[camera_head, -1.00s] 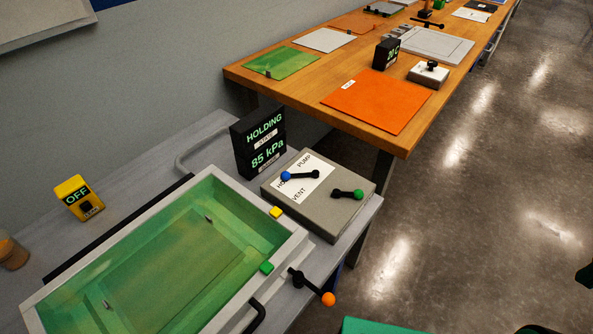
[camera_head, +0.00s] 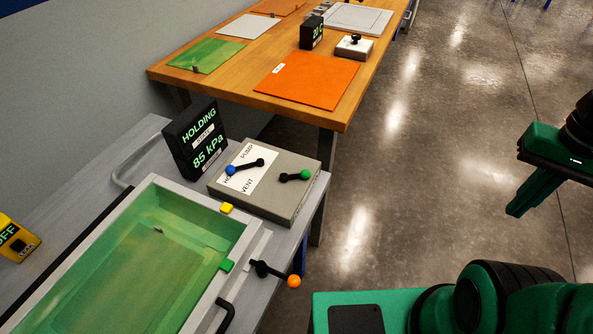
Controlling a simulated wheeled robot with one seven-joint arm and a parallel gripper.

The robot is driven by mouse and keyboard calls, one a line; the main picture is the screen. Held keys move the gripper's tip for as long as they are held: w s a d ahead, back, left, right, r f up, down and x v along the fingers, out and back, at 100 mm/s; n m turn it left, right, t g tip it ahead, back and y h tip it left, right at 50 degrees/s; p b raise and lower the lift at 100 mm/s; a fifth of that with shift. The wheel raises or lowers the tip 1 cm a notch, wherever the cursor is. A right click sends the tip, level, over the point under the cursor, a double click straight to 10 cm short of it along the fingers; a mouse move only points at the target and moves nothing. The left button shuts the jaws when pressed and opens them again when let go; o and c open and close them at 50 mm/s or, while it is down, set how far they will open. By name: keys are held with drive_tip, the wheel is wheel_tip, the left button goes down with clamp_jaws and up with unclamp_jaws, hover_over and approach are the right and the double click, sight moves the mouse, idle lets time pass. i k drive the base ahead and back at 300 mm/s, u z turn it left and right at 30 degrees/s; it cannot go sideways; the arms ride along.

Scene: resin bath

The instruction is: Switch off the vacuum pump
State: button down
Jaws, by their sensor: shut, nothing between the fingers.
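A grey control box (camera_head: 300,203) stands on the grey bench. Its white label shows PUMP, VENT and a partly hidden word starting with H. A black lever with a blue knob (camera_head: 231,170) lies with the knob at that partly hidden word. A second lever with a green knob (camera_head: 305,174) lies to its right, off the label. A black display (camera_head: 195,141) behind the box reads HOLDING and 85 kPa. My gripper (camera_head: 516,208) hangs over the floor at the right, well apart from the box. It is shut and empty.
A green resin bath (camera_head: 135,270) fills the bench front, with an orange-knobbed lever (camera_head: 294,281) at its right corner. A yellow box reading OFF (camera_head: 17,240) is cut by the left edge. A wooden table (camera_head: 172,72) with an orange sheet (camera_head: 310,80) stands behind. The floor (camera_head: 400,190) is clear.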

sight(305, 173)
drive_tip(key=u, duration=1.4)
drive_tip(key=k, duration=1.6)
drive_tip(key=z, duration=0.5)
drive_tip(key=i, duration=1.6)
drive_tip(key=u, duration=0.05)
